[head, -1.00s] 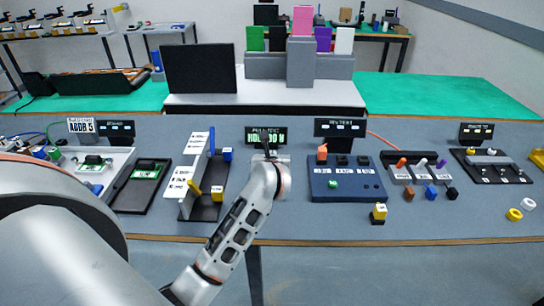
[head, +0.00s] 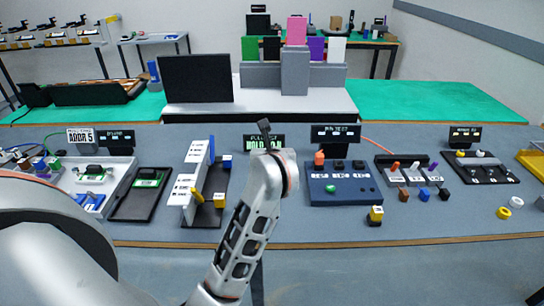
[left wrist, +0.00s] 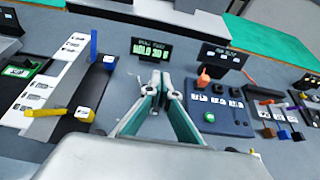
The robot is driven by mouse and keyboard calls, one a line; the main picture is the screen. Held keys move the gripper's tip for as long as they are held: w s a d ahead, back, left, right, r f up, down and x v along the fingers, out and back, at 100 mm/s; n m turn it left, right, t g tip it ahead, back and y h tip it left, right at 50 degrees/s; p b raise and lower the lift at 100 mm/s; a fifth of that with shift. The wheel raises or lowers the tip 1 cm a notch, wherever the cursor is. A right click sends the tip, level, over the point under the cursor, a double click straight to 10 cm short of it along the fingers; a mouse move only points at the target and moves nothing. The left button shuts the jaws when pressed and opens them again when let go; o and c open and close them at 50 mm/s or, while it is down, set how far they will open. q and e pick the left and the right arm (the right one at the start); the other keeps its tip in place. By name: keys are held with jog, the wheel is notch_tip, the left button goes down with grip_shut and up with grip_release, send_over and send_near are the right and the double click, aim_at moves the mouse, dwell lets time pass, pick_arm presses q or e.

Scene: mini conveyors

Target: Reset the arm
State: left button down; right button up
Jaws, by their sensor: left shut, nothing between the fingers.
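My left arm comes in from the lower left in the head view. Its left gripper (head: 264,128) is raised over the middle of the grey table (head: 300,222), in front of a small display reading roughly "HOLD 30 N" (head: 281,144). The wrist hides most of the fingers there. In the left wrist view the two fingers (left wrist: 161,92) meet at their tips, with nothing between them. That display (left wrist: 150,52) stands beyond the tips. My right gripper is in neither view.
A black monitor (head: 196,79) stands behind. The table's front strip is mostly clear.

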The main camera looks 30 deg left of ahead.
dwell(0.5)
pick_arm(q)
jog(key=shift+s, duration=0.1)
jog(key=s+a+r+m+t+y, duration=0.4)
jog(key=s+a+m+y, duration=0.2)
jog(key=m+y, duration=0.15)
jog(key=s+d+f+m+t+h, duration=0.1)
jog(key=d+f+m+t+h, duration=0.25)
jog(key=d+m+h, duration=0.6)
jog(key=s+d+f+m+t+h, duration=0.1)
jog(key=d+f+m+t+h, duration=0.3)
jog(key=m, duration=1)
jog(key=s+d+f+m+g+h, duration=0.35)
jog(key=d+f+m, duration=0.3)
jog(key=f, duration=0.45)
jog(key=s+f+m+g, duration=0.4)
jog(key=s+f, duration=0.2)
jog(key=f, duration=0.3)
jog(key=s+f+m+g, duration=0.4)
jog(key=s+f, duration=0.3)
jog(key=f, duration=0.3)
jog(key=shift+a+f+m, duration=0.25)
jog(key=shift+a+m, duration=0.15)
jog(key=shift+m, duration=0.15)
